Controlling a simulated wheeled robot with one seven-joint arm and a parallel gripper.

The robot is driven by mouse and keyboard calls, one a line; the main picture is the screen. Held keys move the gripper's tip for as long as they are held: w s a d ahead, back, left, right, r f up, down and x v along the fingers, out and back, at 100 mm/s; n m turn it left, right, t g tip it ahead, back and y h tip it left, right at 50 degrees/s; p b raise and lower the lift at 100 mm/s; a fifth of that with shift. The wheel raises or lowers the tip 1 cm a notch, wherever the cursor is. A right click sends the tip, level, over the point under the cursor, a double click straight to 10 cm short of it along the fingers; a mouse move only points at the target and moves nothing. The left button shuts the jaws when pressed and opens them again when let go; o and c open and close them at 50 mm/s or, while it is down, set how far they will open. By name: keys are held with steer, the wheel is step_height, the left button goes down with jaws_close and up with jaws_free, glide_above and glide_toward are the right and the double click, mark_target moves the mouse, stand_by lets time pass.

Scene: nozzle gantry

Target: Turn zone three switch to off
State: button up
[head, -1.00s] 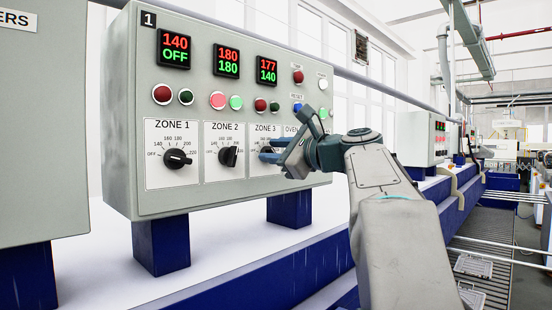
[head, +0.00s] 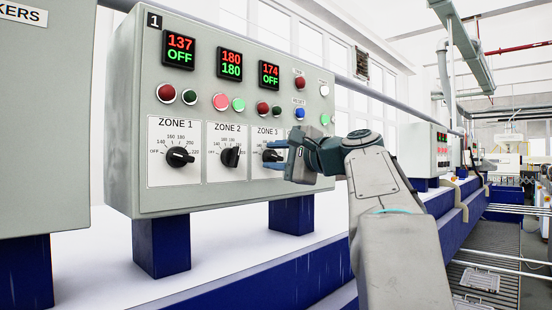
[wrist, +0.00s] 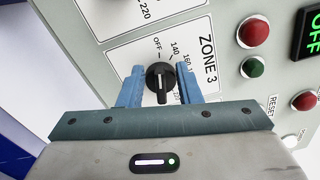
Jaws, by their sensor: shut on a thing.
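The zone three switch is a round black knob (wrist: 160,82) on the white ZONE 3 plate (wrist: 196,40) of the control panel. In the wrist view its grip bar lines up toward the OFF mark. My gripper (wrist: 160,68) is shut on the knob, with one blue finger on each side. In the head view my gripper (head: 270,156) reaches the panel from the right and covers part of the knob. The zone three display (head: 269,75) reads red 174 above green OFF.
The zone one knob (head: 180,156) and zone two knob (head: 230,157) sit to the left. Red and green buttons (head: 263,108) line the panel above the plates. The grey panel (head: 125,130) stands on blue posts (head: 160,247).

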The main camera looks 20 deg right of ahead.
steer(key=shift+f, duration=0.15)
steer(key=o, duration=1)
steer(key=shift+c, duration=0.2)
steer(key=shift+s, duration=0.1)
steer(key=b+v, duration=0.1)
steer(key=v, duration=1.2)
steer(key=shift+s+b, duration=0.3)
